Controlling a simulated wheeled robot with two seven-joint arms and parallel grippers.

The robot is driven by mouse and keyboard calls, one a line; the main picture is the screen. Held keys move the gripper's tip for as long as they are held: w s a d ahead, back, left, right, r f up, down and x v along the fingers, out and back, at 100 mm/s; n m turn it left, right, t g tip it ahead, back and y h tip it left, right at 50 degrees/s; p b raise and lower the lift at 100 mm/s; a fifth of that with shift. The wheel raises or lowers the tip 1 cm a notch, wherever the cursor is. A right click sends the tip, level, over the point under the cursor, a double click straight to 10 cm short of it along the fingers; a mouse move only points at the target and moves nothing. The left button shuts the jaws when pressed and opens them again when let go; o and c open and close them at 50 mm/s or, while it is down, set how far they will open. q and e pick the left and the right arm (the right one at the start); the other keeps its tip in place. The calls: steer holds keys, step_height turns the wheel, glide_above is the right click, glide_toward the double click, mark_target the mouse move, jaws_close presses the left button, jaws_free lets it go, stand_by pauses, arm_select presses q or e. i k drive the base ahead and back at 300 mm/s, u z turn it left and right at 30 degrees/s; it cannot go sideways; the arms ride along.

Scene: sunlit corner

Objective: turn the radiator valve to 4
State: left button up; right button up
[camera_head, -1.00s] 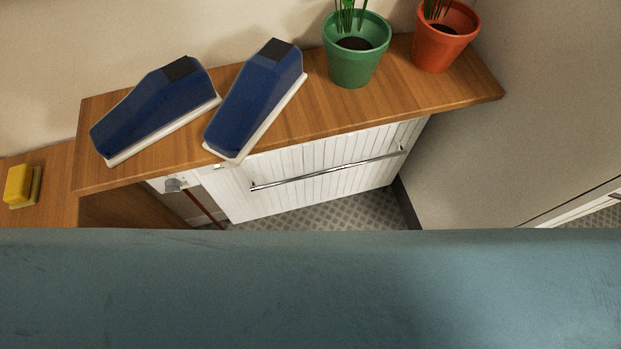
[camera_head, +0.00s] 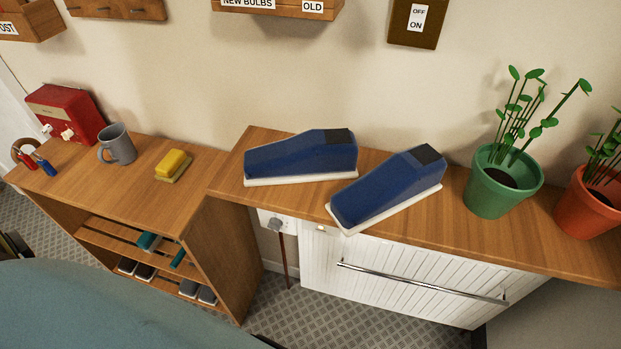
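The radiator (camera_head: 400,278) is a white ribbed panel with a metal rail across its front, under a wooden shelf at the right. A small grey valve knob (camera_head: 275,225) shows at the radiator's upper left, beside a white plate, with a dark red pipe (camera_head: 286,262) running down to the floor. The knob's markings are too small to read. Neither of my grippers is in view.
On the shelf (camera_head: 262,200) lie two blue objects with white bases (camera_head: 302,157) (camera_head: 388,188) and plants in a green pot (camera_head: 500,185) and an orange pot (camera_head: 588,203). A lower shelf unit (camera_head: 135,185) left of the valve holds a mug (camera_head: 117,145) and a yellow sponge (camera_head: 173,163).

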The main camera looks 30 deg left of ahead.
mark_target(274, 224)
steer(key=u, duration=3.75)
steer(key=i, duration=1.6)
steer(key=z, duration=2.9)
